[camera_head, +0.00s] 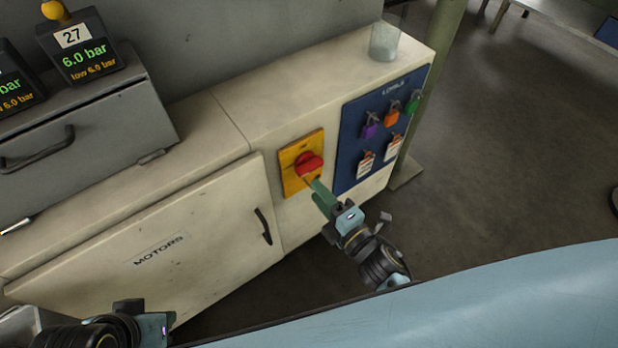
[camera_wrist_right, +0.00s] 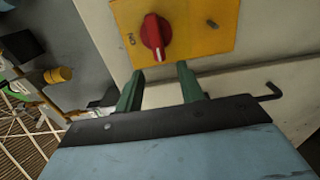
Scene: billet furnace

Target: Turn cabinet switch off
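The cabinet switch is a red rotary knob (camera_head: 309,164) on a yellow plate (camera_head: 290,184) on the front of the cream cabinet (camera_head: 225,215). In the right wrist view the knob (camera_wrist_right: 155,37) sits on its yellow plate (camera_wrist_right: 203,22), with a pale marking line on its face. My right gripper (camera_head: 318,187) is just below the knob in the head view. In the wrist view its two green fingers (camera_wrist_right: 159,82) are apart, empty, and point toward the knob without clasping it. My left gripper (camera_head: 142,325) is low at the left, and its fingers are not clear.
A blue board (camera_head: 372,140) with several coloured padlocks and tags is right of the switch. A door labelled MOTORS (camera_head: 150,245) with a dark handle (camera_head: 263,226) is left of it. A clear glass container (camera_head: 385,42) stands on top. A green post (camera_head: 430,80) is at the right.

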